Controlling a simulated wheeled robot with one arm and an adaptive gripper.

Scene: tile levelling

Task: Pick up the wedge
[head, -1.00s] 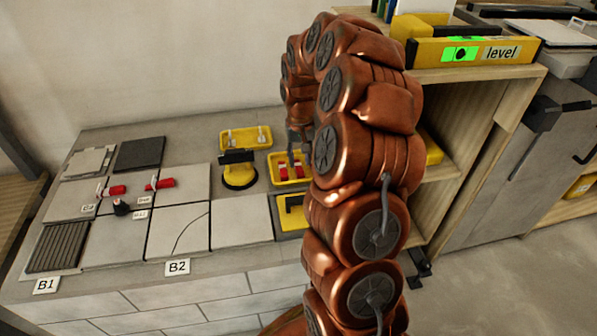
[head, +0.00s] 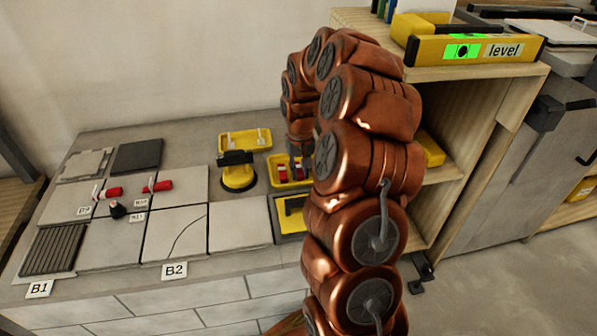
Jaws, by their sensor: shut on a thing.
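My gripper (head: 297,163) is small in the head view and partly hidden by my arm. It is low at the yellow tray (head: 279,185) and shut on a red wedge (head: 300,170). I cannot tell whether this wedge touches the tray. Another red wedge (head: 281,173) is in the tray, just left of the gripper.
A yellow suction lifter (head: 238,176) with a black handle stands left of the tray. Grey tiles (head: 240,221) cover the front of the bench. A wooden shelf with a yellow level (head: 475,50) stands close on the right.

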